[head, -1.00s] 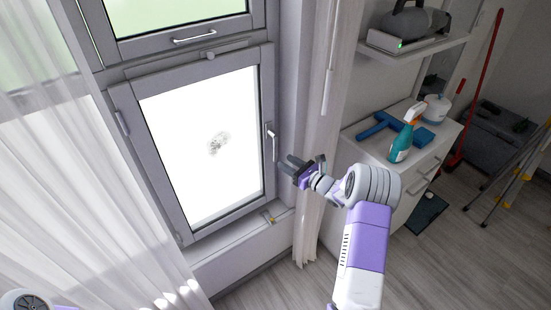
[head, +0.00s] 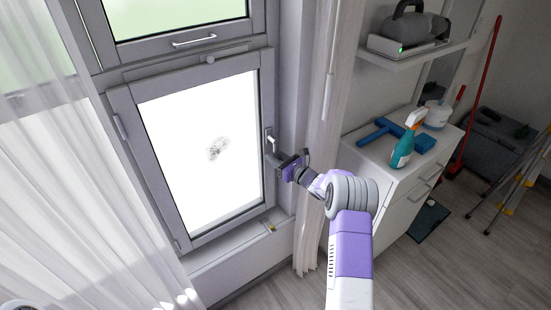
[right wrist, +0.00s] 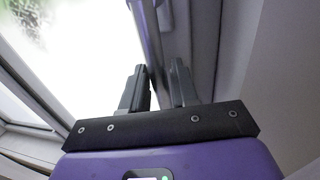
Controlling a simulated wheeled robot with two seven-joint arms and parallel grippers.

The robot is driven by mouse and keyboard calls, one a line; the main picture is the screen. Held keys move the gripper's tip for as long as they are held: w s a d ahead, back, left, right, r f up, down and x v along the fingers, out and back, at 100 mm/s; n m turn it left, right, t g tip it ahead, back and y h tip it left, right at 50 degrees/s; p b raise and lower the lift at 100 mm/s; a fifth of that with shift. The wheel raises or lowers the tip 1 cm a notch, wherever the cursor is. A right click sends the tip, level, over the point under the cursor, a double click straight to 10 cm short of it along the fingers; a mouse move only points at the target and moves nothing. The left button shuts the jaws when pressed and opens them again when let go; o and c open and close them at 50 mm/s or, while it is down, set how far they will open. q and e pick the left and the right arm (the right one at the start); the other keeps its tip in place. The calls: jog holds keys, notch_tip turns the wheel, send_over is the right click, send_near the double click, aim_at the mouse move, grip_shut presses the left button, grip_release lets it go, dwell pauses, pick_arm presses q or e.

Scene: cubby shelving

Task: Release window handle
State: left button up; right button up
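The window handle (head: 268,138) is a grey lever on the right side of the lower window sash (head: 160,180). It points downward. My right gripper (head: 278,157) is at its lower end. In the right wrist view, the handle (right wrist: 150,35) runs down between the two dark fingers of my right gripper (right wrist: 160,82). The gap between the fingers is narrow. I cannot tell whether both fingers press on the handle. The handle's lower end is hidden by the gripper. My left gripper is out of view.
A sheer curtain (head: 90,200) hangs at the left, and another curtain (head: 318,130) hangs right of the window. A white cabinet (head: 385,180) at the right carries a spray bottle (head: 403,150) and a blue squeegee (head: 385,128). A shelf (head: 425,50) is above.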

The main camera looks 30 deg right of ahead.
aim_at(255, 149)
grip_shut()
